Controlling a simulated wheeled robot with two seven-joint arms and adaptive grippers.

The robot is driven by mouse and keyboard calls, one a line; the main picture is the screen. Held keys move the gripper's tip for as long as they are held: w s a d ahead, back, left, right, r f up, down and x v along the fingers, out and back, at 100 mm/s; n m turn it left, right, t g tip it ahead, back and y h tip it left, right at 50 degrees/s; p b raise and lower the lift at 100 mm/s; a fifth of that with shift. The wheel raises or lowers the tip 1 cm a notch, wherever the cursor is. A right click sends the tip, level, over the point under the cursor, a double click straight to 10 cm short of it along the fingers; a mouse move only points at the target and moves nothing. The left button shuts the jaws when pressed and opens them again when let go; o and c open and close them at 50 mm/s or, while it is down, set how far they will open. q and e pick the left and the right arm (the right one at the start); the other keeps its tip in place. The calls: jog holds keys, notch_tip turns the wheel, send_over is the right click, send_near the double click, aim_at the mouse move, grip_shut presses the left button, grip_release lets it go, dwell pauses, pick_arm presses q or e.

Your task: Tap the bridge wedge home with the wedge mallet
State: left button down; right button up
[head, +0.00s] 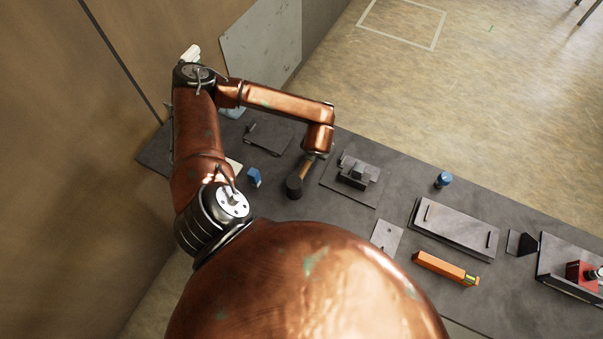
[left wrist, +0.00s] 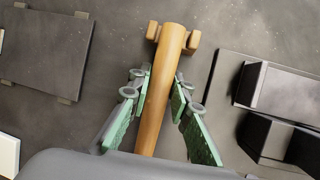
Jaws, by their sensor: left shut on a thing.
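Right of the mallet, a dark bridge fixture (head: 353,181) stands on a flat plate, with a grey-green piece, perhaps the wedge, (head: 358,169) on top. Its dark blocks (left wrist: 278,90) show at the right of the wrist view. My right gripper is out of view.
A blue block (head: 254,177) lies left of the mallet. A blue cylinder (head: 443,180), a long grey plate (head: 455,229) and an orange bar (head: 440,266) lie to the right. A wall borders the left.

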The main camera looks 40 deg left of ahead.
pick_arm(q)
jog(key=shift+r, duration=0.1)
dwell(0.3)
jog(key=shift+r+p, duration=0.3)
jog(key=shift+r, duration=0.25)
jog(key=shift+r+p, duration=0.65)
jog(key=shift+r, duration=0.9)
jog(key=shift+r+p, duration=0.5)
jog(key=shift+r, duration=0.85)
